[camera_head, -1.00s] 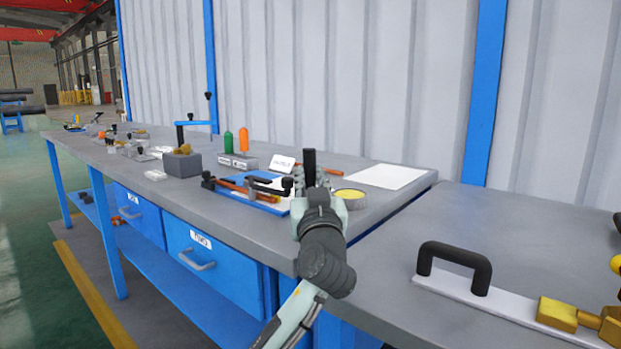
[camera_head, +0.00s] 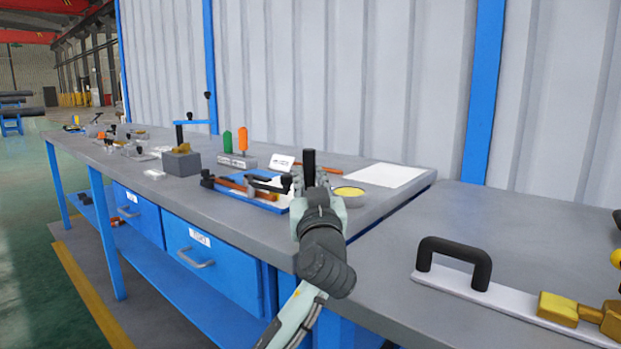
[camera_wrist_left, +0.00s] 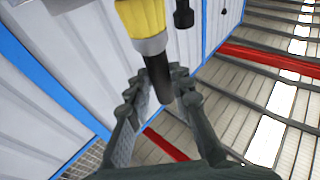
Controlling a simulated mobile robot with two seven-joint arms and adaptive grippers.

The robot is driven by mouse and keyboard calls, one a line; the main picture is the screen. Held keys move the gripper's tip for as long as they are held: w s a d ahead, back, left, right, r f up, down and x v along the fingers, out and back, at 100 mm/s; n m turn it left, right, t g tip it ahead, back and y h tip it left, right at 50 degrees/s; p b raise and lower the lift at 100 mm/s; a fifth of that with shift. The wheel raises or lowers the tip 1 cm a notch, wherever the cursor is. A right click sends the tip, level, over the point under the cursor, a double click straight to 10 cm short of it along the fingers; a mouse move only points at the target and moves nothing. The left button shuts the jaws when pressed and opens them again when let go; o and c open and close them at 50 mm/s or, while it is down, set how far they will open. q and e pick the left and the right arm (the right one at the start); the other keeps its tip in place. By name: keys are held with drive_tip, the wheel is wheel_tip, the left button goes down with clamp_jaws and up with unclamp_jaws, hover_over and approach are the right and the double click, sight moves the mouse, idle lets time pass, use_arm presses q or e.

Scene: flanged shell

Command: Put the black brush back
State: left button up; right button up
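My left gripper (camera_head: 311,190) is over the front part of the long grey bench, in the middle of the head view. Its fingers are closed around a black handle (camera_head: 309,160), which stands upright and shows above them. In the left wrist view the gripper (camera_wrist_left: 160,88) has the black handle (camera_wrist_left: 158,78) between its fingertips. The handle joins a grey ring and a yellow part (camera_wrist_left: 143,18), cut off by the top edge. I take this to be the black brush. Its lower part is hidden behind the gripper in the head view. My right gripper is not in view.
Behind are a white sheet (camera_head: 385,175), a small sign (camera_head: 281,163) and a stand with green and orange handles (camera_head: 236,160). A black-handled bar (camera_head: 505,300) lies at right.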

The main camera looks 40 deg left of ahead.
use_arm(q)
drive_tip(key=o, duration=0.3)
drive_tip(key=shift+a+f, duration=0.15)
drive_tip(key=shift+f, duration=0.15)
drive_tip(key=shift+o, duration=0.2)
drive_tip(key=shift+r+p, duration=0.4)
drive_tip(key=shift+p, duration=0.05)
drive_tip(key=shift+r+p, duration=0.35)
drive_tip(key=shift+p, duration=0.05)
drive_tip(key=shift+s+d+f+b, duration=0.4)
drive_tip(key=shift+s+d+f, duration=0.1)
drive_tip(key=shift+f, duration=0.1)
drive_tip(key=v, duration=0.4)
drive_tip(key=shift+s+r+b, duration=0.1)
drive_tip(key=shift+b, duration=0.25)
drive_tip(key=s+d, duration=0.4)
drive_tip(key=shift+s+f+b, duration=0.3)
drive_tip(key=shift+f+b, duration=0.15)
drive_tip(key=shift+f, duration=0.05)
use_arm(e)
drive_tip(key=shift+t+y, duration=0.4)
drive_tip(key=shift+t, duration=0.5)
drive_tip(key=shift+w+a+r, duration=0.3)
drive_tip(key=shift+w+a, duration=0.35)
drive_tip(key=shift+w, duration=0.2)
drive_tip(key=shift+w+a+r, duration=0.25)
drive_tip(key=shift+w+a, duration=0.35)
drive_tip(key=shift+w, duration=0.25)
